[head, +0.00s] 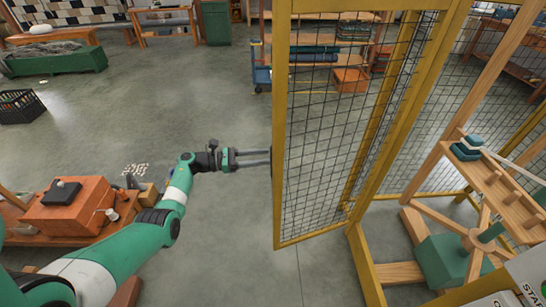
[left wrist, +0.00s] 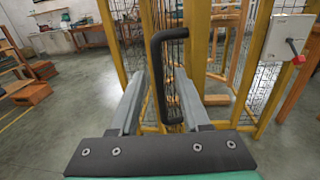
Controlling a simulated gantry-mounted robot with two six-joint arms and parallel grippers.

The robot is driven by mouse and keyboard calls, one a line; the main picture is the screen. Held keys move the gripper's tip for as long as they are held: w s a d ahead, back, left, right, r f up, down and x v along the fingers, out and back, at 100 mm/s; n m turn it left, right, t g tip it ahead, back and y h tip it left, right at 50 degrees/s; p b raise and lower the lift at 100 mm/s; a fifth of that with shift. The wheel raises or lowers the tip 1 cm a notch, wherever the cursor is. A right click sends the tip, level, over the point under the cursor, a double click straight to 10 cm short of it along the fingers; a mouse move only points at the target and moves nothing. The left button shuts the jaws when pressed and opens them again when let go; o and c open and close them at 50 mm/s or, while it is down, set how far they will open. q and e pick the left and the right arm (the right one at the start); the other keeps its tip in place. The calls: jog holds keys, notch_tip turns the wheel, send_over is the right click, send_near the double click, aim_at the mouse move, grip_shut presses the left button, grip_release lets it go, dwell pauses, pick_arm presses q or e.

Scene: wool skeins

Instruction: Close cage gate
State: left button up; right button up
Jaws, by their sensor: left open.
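The cage gate (head: 280,120) is a yellow frame with dark wire mesh. In the head view it stands swung out at an angle from the yellow cage frame (head: 366,265). My left gripper (head: 268,157) reaches its left edge from the left, with the fingertips partly hidden at the gate post. In the left wrist view a black upright handle (left wrist: 156,80) on the gate lies between the two open fingers of the left gripper (left wrist: 161,76). I cannot tell whether either finger touches the handle. My right gripper is not in view.
Inside the cage stands a wooden rack with pegs (head: 505,190) and a green box (head: 445,262). A grey control box (left wrist: 285,40) with a red knob is at the right in the left wrist view. An orange case (head: 70,207) sits on a low bench at left. The middle floor is clear.

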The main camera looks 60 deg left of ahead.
pick_arm(q)
jog(key=x, duration=0.4)
jog(key=shift+w+b, duration=0.1)
jog(key=shift+b, duration=0.2)
grip_shut()
dwell(1.1)
